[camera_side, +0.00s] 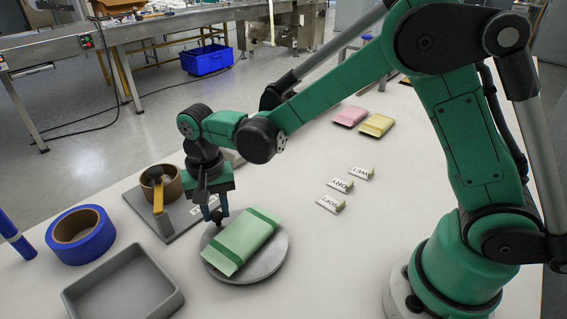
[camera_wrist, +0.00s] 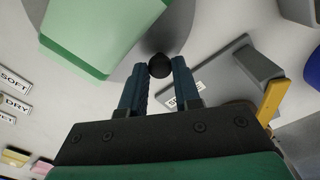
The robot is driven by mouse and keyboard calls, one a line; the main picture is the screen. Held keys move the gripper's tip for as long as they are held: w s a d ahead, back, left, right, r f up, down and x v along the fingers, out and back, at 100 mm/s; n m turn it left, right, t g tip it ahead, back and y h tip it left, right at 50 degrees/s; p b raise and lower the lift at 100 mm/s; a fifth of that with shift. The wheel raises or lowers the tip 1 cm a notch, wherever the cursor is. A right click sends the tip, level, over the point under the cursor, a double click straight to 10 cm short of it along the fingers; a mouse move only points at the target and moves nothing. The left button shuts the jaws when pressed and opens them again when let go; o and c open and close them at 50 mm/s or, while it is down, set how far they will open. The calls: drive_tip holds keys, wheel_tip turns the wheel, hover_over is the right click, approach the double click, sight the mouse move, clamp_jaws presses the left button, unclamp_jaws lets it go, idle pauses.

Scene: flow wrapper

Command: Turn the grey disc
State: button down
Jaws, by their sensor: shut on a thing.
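The grey disc (camera_side: 268,270) lies flat on the white table in the side view, with a green wrapped pack (camera_side: 241,242) resting on top of it. The disc also shows in the wrist view (camera_wrist: 127,75), partly covered by the pack (camera_wrist: 100,30). A small black knob (camera_wrist: 160,66) stands at the disc's edge. My gripper (camera_side: 211,216) is at the disc's back left rim, pointing down. In the wrist view its two blue fingers (camera_wrist: 160,72) are shut on the black knob, one on each side. The pack is beside the fingers, apart from them.
A grey plate with a brown tape roll (camera_side: 161,184) and yellow handle (camera_side: 158,197) stands close behind left. A blue tape roll (camera_side: 80,234) and grey tray (camera_side: 124,289) are at left. Small word signs (camera_side: 341,186) and pink and yellow packs (camera_side: 376,124) lie at right.

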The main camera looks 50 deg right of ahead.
drive_tip(key=shift+d+m, duration=0.25)
drive_tip(key=shift+m, duration=0.15)
idle(0.3)
drive_tip(key=c, duration=0.6)
unclamp_jaws()
drive_tip(key=shift+r, duration=2.8)
